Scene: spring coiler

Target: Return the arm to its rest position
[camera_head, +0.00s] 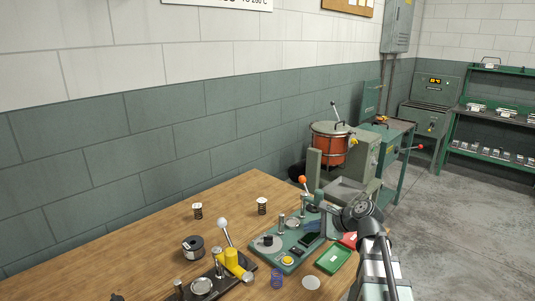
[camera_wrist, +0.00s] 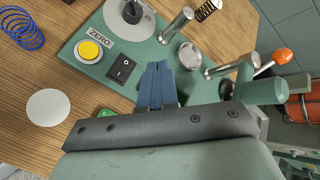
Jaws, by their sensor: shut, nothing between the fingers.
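My gripper (camera_wrist: 157,70) shows in the wrist view with its blue fingers together and nothing between them. Whether the fingertips touch the base cannot be told. In the head view my arm (camera_head: 362,222) comes in from the lower right and reaches to the right end of the table.
A lever with an orange knob (camera_wrist: 282,56) stands beside the tester. A blue spring (camera_head: 277,278), white disc (camera_head: 311,283), green tray (camera_head: 333,260) and red tray (camera_head: 349,239) lie near it. A hand coiler with a yellow part (camera_head: 233,264) stands left.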

